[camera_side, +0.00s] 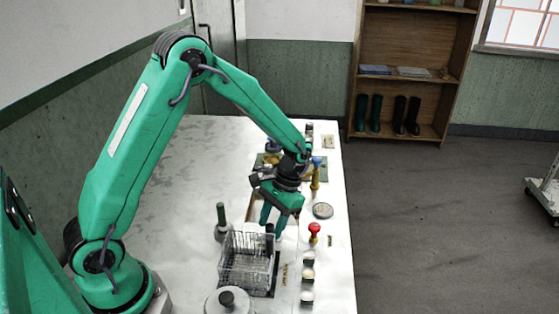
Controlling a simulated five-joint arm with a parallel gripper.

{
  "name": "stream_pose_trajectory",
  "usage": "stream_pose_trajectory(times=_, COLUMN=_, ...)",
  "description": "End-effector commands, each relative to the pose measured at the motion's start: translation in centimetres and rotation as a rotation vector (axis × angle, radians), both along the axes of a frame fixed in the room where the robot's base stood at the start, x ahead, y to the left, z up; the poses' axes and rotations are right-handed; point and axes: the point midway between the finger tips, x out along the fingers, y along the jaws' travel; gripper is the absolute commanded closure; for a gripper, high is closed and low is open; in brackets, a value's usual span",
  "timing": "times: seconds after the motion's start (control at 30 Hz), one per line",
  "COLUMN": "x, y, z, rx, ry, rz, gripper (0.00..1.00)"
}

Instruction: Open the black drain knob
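My gripper (273,222) points down over the white table, its two green fingers apart. A small black upright piece (269,229) shows just below and between the fingertips, behind the wire basket; it may be the black drain knob. I cannot tell whether the fingers touch it. Another black knob (227,298) sits on a round pale lid at the front of the table. The gripper partly hides the basin area behind it.
A clear wire basket (246,262) stands just in front of my gripper. A green-handled piece (221,215) stands to its left. A red knob (314,229), a blue-topped post (317,165) and several small knobs line the right edge. The table's left is clear.

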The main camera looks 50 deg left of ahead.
Motion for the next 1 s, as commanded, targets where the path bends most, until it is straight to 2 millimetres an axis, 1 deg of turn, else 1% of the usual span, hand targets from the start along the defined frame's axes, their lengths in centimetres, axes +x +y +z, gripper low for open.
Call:
stream_pose_trajectory(times=0.23, x=0.0, y=0.0, z=0.0, rx=0.000, ry=0.002, rz=0.000, gripper=0.58)
stream_pose_trajectory(times=0.37, x=0.2, y=0.0, z=0.5, rx=0.000, ry=0.002, rz=0.000, gripper=0.58)
stream_pose_trajectory(times=0.57, x=1.0, y=0.0, z=2.3, rx=0.000, ry=-0.001, rz=0.000, gripper=0.58)
stream_pose_trajectory(times=0.8, x=2.2, y=-0.1, z=5.2, rx=0.000, ry=-0.002, rz=0.000, gripper=0.58)
stream_pose_trajectory(times=1.0, x=2.8, y=-0.1, z=6.9, rx=0.000, ry=0.000, rz=0.000, gripper=0.58)
